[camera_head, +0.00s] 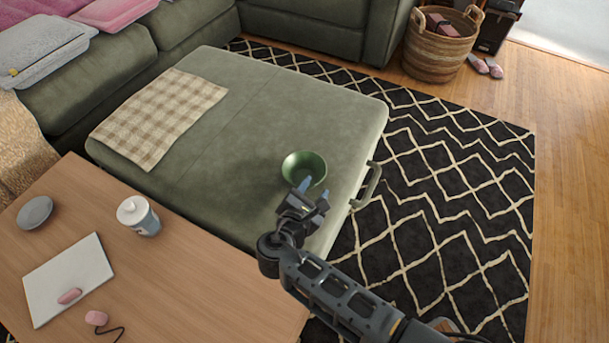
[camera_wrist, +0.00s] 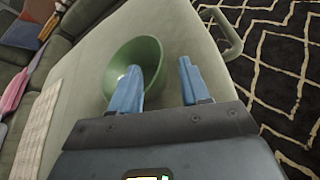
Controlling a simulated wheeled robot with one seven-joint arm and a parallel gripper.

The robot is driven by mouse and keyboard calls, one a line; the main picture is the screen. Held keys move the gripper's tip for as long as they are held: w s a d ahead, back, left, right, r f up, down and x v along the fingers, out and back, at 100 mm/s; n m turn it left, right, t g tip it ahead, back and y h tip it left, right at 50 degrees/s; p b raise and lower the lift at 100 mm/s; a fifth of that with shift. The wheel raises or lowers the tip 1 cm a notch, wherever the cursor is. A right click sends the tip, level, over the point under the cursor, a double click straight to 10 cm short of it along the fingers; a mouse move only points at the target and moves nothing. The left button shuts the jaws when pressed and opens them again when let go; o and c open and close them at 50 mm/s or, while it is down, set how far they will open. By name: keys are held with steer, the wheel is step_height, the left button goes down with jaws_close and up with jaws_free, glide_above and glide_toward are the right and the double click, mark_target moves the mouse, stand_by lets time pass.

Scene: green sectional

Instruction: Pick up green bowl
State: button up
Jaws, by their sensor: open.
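The green bowl (camera_head: 304,168) stands upright on the green ottoman (camera_head: 240,110), near its right edge. My gripper (camera_head: 311,188) is at the near side of the bowl, with its blue fingertips overlapping the rim in the head view. In the wrist view the bowl (camera_wrist: 128,58) is ahead of my gripper (camera_wrist: 160,75). The left finger appears over the bowl's inside, and the right finger is outside its right rim. The fingers are apart with nothing held between them. I cannot tell whether they touch the bowl.
A patterned rug (camera_head: 440,190) lies right.

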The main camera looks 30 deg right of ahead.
mark_target(323, 173)
steer(key=shift+b+x, duration=0.7)
steer(key=shift+x, duration=2.4)
steer(key=shift+w+a, duration=0.15)
steer(key=shift+a, duration=0.05)
jaws_close()
